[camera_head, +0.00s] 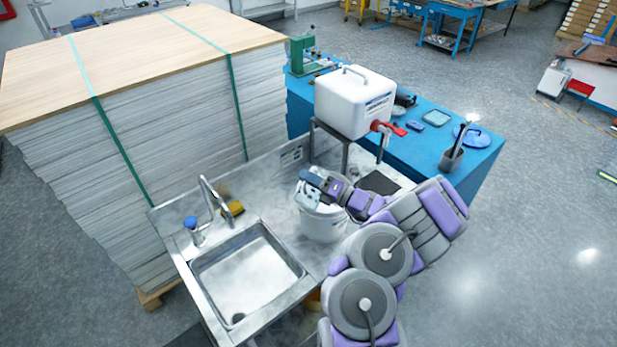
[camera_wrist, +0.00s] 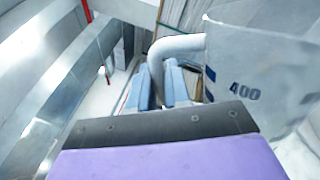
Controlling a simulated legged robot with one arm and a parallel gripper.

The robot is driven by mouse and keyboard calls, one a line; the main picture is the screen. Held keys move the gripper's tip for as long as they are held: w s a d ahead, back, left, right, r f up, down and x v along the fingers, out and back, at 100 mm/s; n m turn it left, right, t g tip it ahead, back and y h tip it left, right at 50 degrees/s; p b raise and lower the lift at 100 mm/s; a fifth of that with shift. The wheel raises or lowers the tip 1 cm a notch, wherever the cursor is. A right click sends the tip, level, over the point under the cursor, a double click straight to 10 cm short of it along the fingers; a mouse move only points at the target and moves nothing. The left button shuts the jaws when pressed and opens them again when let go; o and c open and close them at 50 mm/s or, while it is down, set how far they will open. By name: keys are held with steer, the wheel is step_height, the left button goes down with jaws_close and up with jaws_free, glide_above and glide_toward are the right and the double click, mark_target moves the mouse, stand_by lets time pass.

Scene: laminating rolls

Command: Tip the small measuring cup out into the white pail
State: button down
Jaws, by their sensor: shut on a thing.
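The white pail (camera_head: 322,228) stands on the steel counter to the right of the sink. The measuring cup (camera_head: 307,197) is a pale translucent vessel at the pail's mouth, partly hidden by my gripper (camera_head: 316,183). In the wrist view the cup (camera_wrist: 262,70) fills the upper right, with a "400" mark on its wall. My gripper (camera_wrist: 163,88) is shut on the cup's curved handle (camera_wrist: 178,45). The cup's exact tilt and its contents cannot be told. The inside of the pail is mostly hidden by the cup and my gripper.
The sink (camera_head: 245,272) with its tap (camera_head: 210,197) lies left of the pail. A white tank (camera_head: 354,100) with a red spigot (camera_head: 383,128) stands on a raised stand behind. A tall board stack (camera_head: 150,110) borders the counter. A blue table (camera_head: 425,148) stands behind right.

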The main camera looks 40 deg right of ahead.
mark_target(302, 186)
steer(key=shift+s+a+f+n+g+b, duration=0.25)
steer(key=shift+a+n+b, duration=0.2)
steer(key=shift+n, duration=0.45)
steer(key=shift+s+a+f+n+g+b, duration=0.15)
steer(key=shift+a+f+n+b, duration=0.25)
steer(key=shift+n, duration=0.5)
steer(key=shift+a+r, duration=0.1)
steer(key=shift+a, duration=0.05)
steer(key=shift+s+a+r+n+g+y, duration=0.15)
steer(key=shift+a+n+y, duration=0.1)
steer(key=shift+n, duration=0.6)
steer(key=shift+s+a+f+n+g+y, duration=0.15)
steer(key=shift+a+n, duration=0.1)
steer(key=shift+n, duration=0.6)
steer(key=shift+w+r, duration=0.1)
steer(key=shift+r, duration=0.05)
steer(key=shift+f+n+b, duration=0.25)
steer(key=shift+n+b, duration=0.2)
steer(key=shift+n, duration=0.25)
steer(key=shift+a+f+n+g+b, duration=0.1)
steer(key=shift+n+g+b, duration=0.4)
steer(key=shift+n, duration=0.4)
